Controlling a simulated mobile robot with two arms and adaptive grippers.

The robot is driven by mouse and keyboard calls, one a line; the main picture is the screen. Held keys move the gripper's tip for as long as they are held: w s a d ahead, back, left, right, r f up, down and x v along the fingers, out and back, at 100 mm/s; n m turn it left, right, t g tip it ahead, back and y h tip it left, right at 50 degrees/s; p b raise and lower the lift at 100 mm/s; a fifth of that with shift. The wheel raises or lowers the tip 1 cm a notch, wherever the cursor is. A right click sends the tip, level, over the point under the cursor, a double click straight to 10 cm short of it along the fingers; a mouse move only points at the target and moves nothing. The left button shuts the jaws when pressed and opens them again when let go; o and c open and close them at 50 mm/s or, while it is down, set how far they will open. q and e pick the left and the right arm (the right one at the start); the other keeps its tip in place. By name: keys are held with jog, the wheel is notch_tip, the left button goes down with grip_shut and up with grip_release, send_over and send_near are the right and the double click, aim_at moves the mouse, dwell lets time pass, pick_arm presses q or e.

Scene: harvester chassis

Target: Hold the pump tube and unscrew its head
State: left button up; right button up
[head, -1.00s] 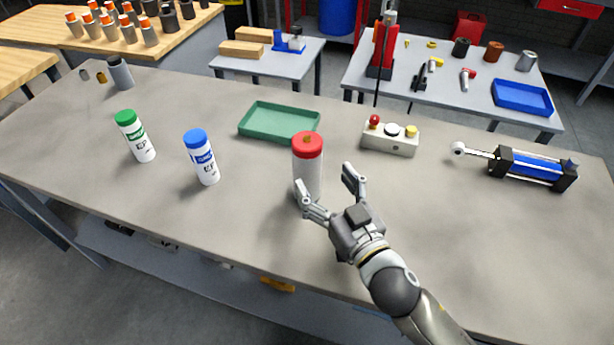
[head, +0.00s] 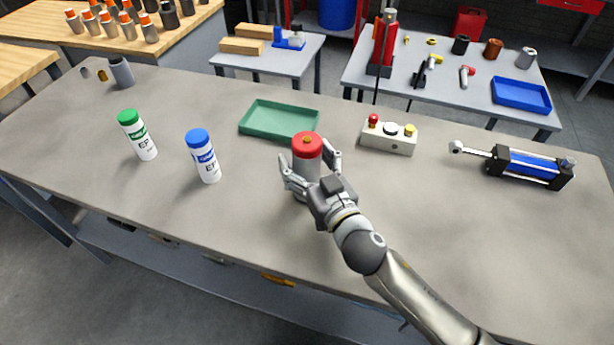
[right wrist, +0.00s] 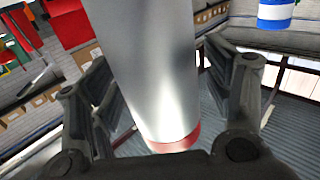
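The pump tube (head: 304,172), a pale grey cylinder, stands upright on the workbench near its middle. In the right wrist view the tube (right wrist: 148,60) fills the middle between the two fingers, and a red end (right wrist: 178,143) shows low in the picture. The fingers look spread, with a gap beside the right-hand one. My left gripper is not in view.
A blue-capped bottle (head: 203,158) and a green-capped bottle (head: 138,136) stand to the left. A green tray (head: 270,133) lies behind the tube. A button box (head: 388,147) and a blue cylinder actuator (head: 527,164) are to the right. The front right bench is clear.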

grip_shut()
jog(key=shift+r, duration=0.15)
jog(key=shift+r, duration=0.1)
